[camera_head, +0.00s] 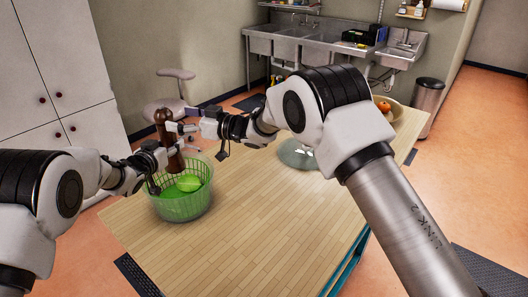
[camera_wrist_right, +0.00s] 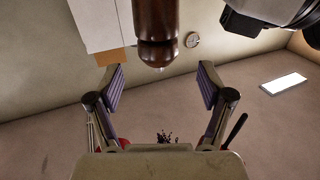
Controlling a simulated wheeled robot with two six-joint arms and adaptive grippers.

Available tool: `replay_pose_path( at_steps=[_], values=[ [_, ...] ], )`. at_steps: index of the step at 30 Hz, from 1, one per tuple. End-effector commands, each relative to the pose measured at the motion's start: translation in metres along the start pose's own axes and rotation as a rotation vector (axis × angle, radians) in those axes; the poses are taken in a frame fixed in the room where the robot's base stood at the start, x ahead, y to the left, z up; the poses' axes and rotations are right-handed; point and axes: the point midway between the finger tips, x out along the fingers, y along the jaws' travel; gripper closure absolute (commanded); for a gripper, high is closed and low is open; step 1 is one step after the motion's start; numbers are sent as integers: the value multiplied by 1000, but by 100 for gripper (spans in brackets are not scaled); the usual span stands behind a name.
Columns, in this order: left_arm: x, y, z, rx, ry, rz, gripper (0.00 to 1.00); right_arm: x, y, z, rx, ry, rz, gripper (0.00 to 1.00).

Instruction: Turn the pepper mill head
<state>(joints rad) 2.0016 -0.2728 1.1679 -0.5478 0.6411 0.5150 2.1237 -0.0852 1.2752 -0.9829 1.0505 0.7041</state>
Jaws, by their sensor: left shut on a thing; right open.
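My right gripper (camera_head: 178,120) is open beside the mill's upper part, coming from the right. In the right wrist view the right gripper (camera_wrist_right: 160,85) has its two fingers spread wide with nothing between them. The brown mill (camera_wrist_right: 157,22) shows there beyond the fingertips, at the top middle.
A round plate (camera_head: 290,155) with white pieces and a bowl (camera_head: 399,113) with orange fruit are farther right. The wooden table (camera_head: 240,225) is clear in front.

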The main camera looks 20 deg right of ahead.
Motion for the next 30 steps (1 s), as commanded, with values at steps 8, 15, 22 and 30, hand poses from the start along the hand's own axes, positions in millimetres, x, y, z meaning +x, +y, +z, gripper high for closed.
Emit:
replay_pose_path(
  at_steps=[8, 15, 22, 30],
  values=[
    [0, 0, -1, 0, 2, 0, 100, -64, 1, 0, 3, -1, 7, 20],
    [0, 0, -2, 0, 3, 0, 100, -85, 42, 34, -34, -131, 165, 20],
    [0, 0, -2, 0, 3, 0, 100, -114, 73, 67, -53, -266, 288, 20],
    [0, 0, -2, 0, 3, 0, 100, -154, 100, 107, -60, -439, 402, 20]
  ],
)
